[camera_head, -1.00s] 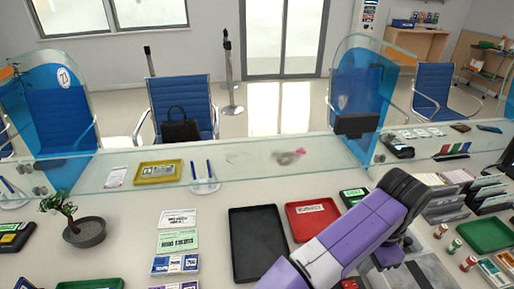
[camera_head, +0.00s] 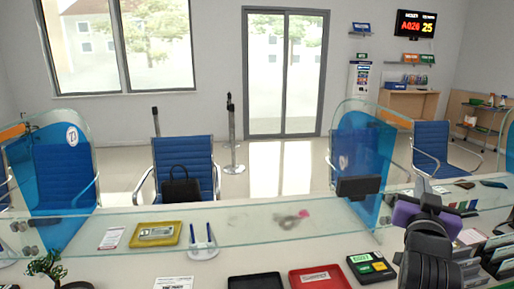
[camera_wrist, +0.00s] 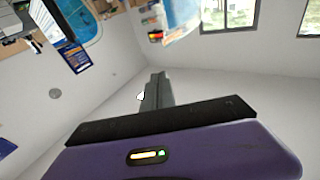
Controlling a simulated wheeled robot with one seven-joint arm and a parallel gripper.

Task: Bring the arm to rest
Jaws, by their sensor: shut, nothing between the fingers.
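My gripper (camera_wrist: 157,90) shows in the wrist view as narrow grey fingers beyond a black bar and the purple wrist housing. The fingers are together with nothing between them. They point out into the room, clear of any surface. In the head view my purple and black arm is bunched up at the lower right, over the right part of the counter (camera_head: 226,256). I cannot make out the fingertips there.
A glass screen (camera_head: 260,225) runs along the counter. A red tray (camera_head: 345,279), a black tray (camera_head: 256,282) and a card terminal (camera_head: 371,267) lie left of my arm. A black display (camera_head: 358,187) stands close behind it. A yellow tray (camera_head: 140,242) sits further left.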

